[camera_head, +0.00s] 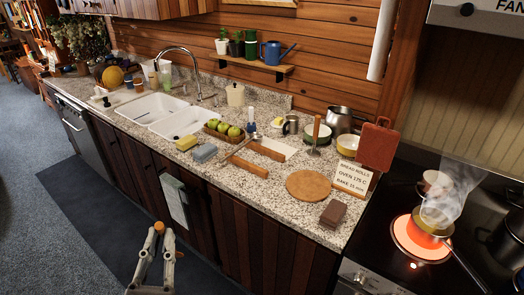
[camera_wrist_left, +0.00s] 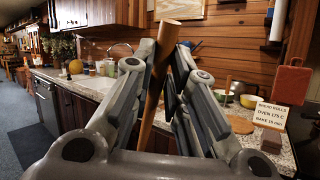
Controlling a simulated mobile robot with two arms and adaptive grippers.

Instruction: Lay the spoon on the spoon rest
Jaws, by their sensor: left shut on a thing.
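My left gripper (camera_head: 158,243) is low at the front, out over the floor and away from the counter. Its fingers are shut on a brown wooden handle (camera_wrist_left: 158,75), which stands upright and slightly tilted between them in the left wrist view. A long thin utensil with a round end (camera_head: 238,150) lies slanted on the counter between two wooden bars. I cannot clearly make out a spoon rest. My right gripper is in neither view.
The granite counter (camera_head: 265,195) holds a round wooden board (camera_head: 308,185), a brown block (camera_head: 333,214), a recipe card (camera_head: 352,178), green apples (camera_head: 224,129) and a grey sponge (camera_head: 204,153). A steaming pan (camera_head: 432,222) sits on a glowing burner at right. A towel (camera_head: 174,200) hangs on the cabinet front.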

